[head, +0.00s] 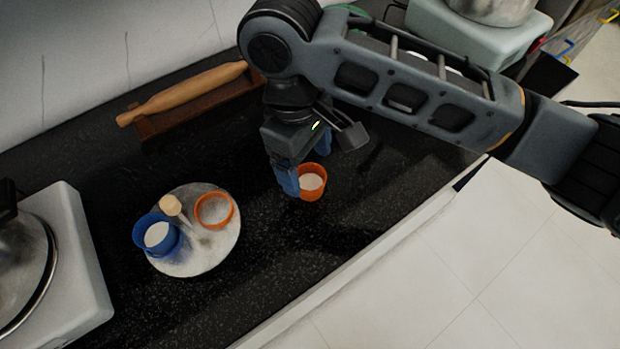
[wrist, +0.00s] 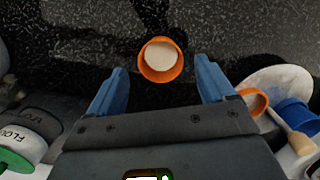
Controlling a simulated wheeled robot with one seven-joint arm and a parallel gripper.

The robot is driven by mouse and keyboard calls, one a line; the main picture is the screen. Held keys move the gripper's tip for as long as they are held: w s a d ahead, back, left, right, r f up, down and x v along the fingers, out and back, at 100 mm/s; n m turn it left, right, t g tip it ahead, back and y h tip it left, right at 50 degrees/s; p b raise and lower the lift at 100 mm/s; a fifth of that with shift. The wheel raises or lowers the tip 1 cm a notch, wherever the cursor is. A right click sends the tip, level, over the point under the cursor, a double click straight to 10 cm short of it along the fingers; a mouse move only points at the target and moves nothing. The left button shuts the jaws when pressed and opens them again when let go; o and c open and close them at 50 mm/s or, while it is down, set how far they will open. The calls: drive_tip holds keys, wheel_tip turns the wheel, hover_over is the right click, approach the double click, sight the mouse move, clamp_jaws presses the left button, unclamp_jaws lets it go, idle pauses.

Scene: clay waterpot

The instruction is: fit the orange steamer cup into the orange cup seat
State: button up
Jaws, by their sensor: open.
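The orange steamer cup (head: 313,186) stands upright on the black counter with something white inside. In the wrist view the cup (wrist: 178,73) lies just ahead of and between the fingertips. My gripper (head: 304,168) is open, its blue fingers pointing down at the cup; in the wrist view both fingers (wrist: 160,80) are spread wide with nothing held. The orange cup seat (head: 231,218) is a ring on the round pale plate (head: 205,262) to the left; it shows partly behind my gripper in the wrist view (wrist: 262,103).
A blue cup (head: 148,243) and a wooden-handled tool (head: 171,205) are on the same plate. A rolling pin on its stand (head: 185,92) lies at the back. A white appliance (head: 80,265) stands at left. The counter between cup and plate is clear.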

sight(310, 176)
drive_tip(key=shift+s+d+f, duration=0.15)
drive_tip(key=shift+f, duration=0.85)
drive_tip(key=shift+s+d+f, duration=0.1)
drive_tip(key=shift+f, duration=0.85)
drive_tip(key=shift+c, duration=0.4)
drive_tip(key=c, duration=1)
drive_tip(key=shift+r, duration=0.15)
drive_tip(key=shift+r, duration=0.6)
wheel_tip(310, 176, up, 3)
drive_tip(key=shift+f, duration=0.1)
drive_tip(key=s+d+r, duration=0.4)
drive_tip(key=s+d, duration=0.1)
drive_tip(key=s+d+r+p, duration=0.1)
drive_tip(key=s+d+r, duration=0.1)
drive_tip(key=s+d, duration=0.1)
drive_tip(key=shift+s+r, duration=0.25)
drive_tip(key=shift+r, duration=0.15)
